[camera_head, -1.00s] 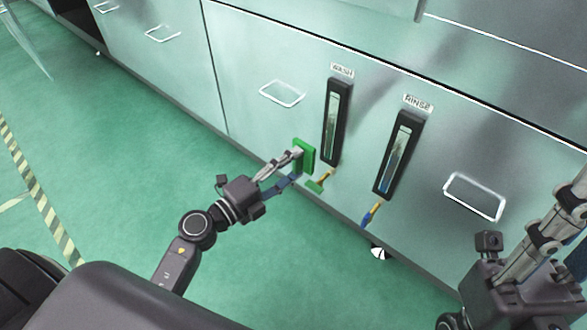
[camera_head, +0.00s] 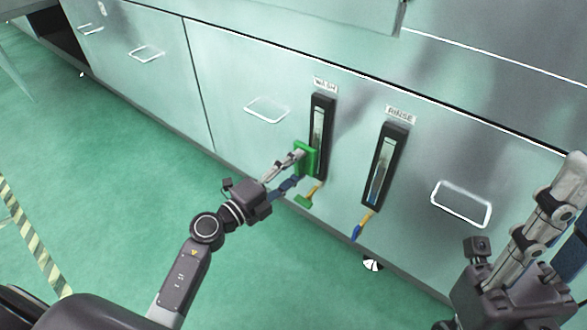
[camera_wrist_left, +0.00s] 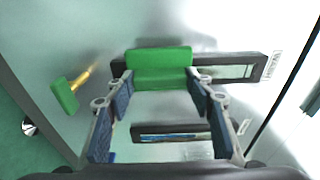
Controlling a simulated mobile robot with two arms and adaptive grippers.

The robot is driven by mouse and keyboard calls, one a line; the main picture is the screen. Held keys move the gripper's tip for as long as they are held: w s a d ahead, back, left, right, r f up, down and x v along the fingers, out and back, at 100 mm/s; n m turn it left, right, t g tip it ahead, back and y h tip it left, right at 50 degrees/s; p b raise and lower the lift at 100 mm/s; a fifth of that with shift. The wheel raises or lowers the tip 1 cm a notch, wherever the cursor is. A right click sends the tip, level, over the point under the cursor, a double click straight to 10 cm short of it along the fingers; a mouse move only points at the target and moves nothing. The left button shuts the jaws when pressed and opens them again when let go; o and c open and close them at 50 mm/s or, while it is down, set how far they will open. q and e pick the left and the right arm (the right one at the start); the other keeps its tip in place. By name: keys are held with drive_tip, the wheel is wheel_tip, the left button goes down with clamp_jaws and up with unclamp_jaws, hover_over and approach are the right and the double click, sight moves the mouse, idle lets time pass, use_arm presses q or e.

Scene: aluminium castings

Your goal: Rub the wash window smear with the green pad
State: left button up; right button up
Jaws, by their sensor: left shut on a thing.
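My left gripper (camera_head: 298,166) is shut on the green pad (camera_head: 305,160). The pad is in front of the left edge of the wash window (camera_head: 322,112), a tall black-framed sight glass under the WASH label. No smear can be made out. My right gripper (camera_head: 555,215) is at the lower right, away from the windows, its jaws unclear.
The rinse window (camera_head: 386,160), with blue liquid, is right of the wash window. A green-handled valve (camera_head: 304,200) hangs under the wash window and a blue-handled valve (camera_head: 358,230) under the rinse one. Wire handles (camera_head: 266,109) stand out from the cabinet. The green floor in front is clear.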

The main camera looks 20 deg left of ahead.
use_arm(q)
drive_tip(key=shift+w+d, duration=0.1)
drive_tip(key=shift+w, duration=0.3)
idle(0.3)
